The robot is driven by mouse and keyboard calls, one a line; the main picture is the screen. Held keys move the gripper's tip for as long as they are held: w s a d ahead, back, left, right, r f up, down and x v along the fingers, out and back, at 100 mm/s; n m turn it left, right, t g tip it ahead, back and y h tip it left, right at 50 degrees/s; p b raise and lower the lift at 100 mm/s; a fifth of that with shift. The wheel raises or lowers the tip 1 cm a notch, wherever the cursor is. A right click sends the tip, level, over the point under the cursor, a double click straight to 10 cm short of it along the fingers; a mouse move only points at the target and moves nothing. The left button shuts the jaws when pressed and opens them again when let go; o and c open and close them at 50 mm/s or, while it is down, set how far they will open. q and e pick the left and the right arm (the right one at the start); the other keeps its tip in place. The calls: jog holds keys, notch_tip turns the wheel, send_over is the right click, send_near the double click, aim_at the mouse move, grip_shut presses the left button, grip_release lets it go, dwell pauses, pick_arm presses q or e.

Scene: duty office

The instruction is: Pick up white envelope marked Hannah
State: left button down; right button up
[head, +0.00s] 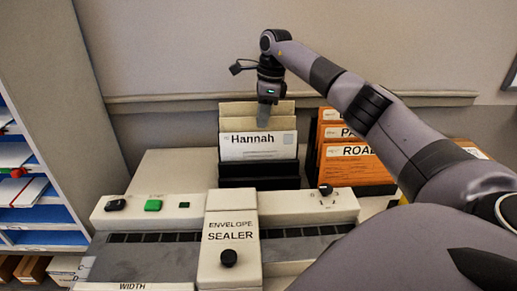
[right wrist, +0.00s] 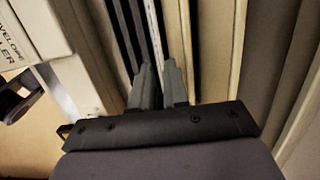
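The white envelope marked Hannah (head: 240,150) stands upright at the front of a black holder (head: 258,182), with tan envelopes (head: 256,107) behind it. My right gripper (head: 264,116) points down at its top edge, and one finger shows in front of the white paper. In the right wrist view my right gripper's fingers (right wrist: 159,78) are a little apart, with a thin pale edge running between them. The gap looks open; firm contact with the paper does not show. The envelope's lower part is hidden by the holder. My left gripper is not in view.
An envelope sealer (head: 230,230) stands in front of the holder. Orange folders (head: 345,165) stand close on the right, beneath my right arm. A shelf unit with blue trays (head: 30,190) is at the left. A wall with a ledge (head: 170,103) rises behind.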

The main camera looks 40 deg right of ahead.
aim_at(259, 132)
jog(key=f, duration=0.4)
jog(key=shift+w+a+f, duration=0.1)
jog(key=shift+w+a, duration=0.2)
jog(key=shift+a, duration=0.05)
jog(key=shift+c, duration=1.2)
grip_shut()
jog(key=shift+d+r, duration=0.1)
jog(key=shift+r, duration=0.15)
